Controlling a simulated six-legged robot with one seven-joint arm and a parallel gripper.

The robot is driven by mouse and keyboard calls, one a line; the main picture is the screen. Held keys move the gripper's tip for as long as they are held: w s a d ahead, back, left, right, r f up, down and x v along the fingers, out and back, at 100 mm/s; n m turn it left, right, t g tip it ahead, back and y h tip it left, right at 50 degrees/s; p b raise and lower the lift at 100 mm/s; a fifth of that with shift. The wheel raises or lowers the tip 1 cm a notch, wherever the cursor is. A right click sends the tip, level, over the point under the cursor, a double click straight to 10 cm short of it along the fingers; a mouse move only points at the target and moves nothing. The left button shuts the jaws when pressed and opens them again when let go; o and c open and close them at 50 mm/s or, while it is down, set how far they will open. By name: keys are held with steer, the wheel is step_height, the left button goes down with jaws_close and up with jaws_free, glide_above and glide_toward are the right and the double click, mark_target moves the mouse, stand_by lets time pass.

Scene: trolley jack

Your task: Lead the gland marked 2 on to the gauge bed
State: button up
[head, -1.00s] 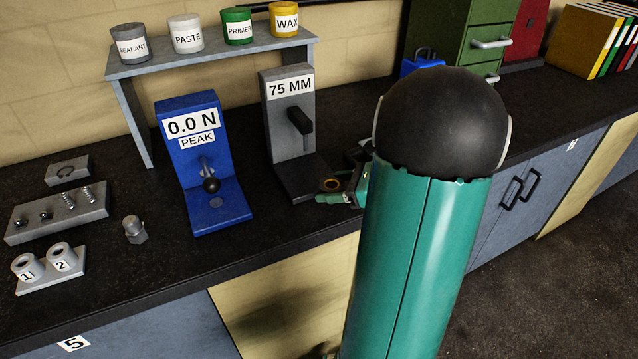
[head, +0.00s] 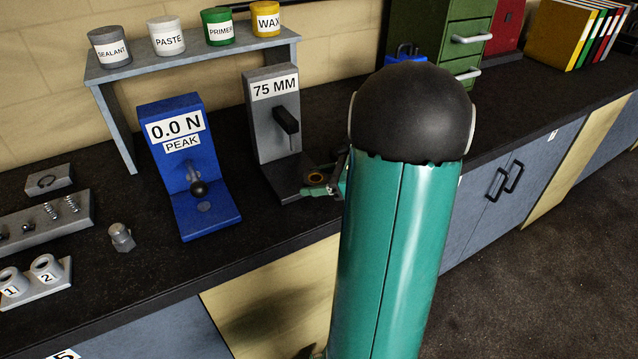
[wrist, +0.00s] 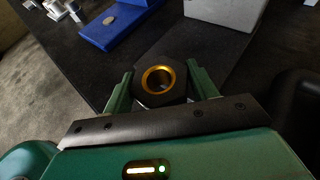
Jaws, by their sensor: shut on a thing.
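My gripper (wrist: 160,88) is shut on a dark hexagonal piece with a gold-lined bore (wrist: 158,97). In the head view this piece (head: 315,177) shows beside the base of the 75 MM gauge. No number is readable on it, so I cannot tell whether it is gland 2. The gauge (head: 273,118) is a grey upright with a black lever and a dark flat bed (head: 286,178). The held piece is at the bed's right edge; I cannot tell whether they touch. At far left, a grey holder (head: 40,290) bears two hollow grey cylinders marked 1 (head: 12,283) and 2 (head: 46,268).
A blue force tester (head: 188,165) reading 0.0 N stands left of the gauge. A hex fitting (head: 121,237) and a spring block (head: 50,215) are farther left. A shelf of tins (head: 190,58) stands behind. The counter's front edge runs close by.

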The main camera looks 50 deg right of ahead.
mark_target(301, 173)
steer(key=shift+w+d+f, duration=0.15)
steer(key=shift+w+d, duration=0.2)
steer(key=shift+w, duration=1)
steer(key=shift+w+d+f, duration=0.15)
steer(key=shift+w+d, duration=0.25)
steer(key=shift+w, duration=1)
steer(key=shift+w+d+f, duration=0.15)
steer(key=shift+w+d, duration=0.2)
steer(key=shift+w, duration=1)
steer(key=shift+f, duration=0.1)
steer(key=o, duration=1.4)
steer(key=shift+o, duration=0.2)
steer(key=shift+f, duration=0.1)
steer(key=v, duration=1.4)
steer(key=shift+d, duration=0.1)
steer(key=v, duration=0.6)
steer(key=shift+s+d, duration=0.25)
steer(key=shift+s, duration=0.05)
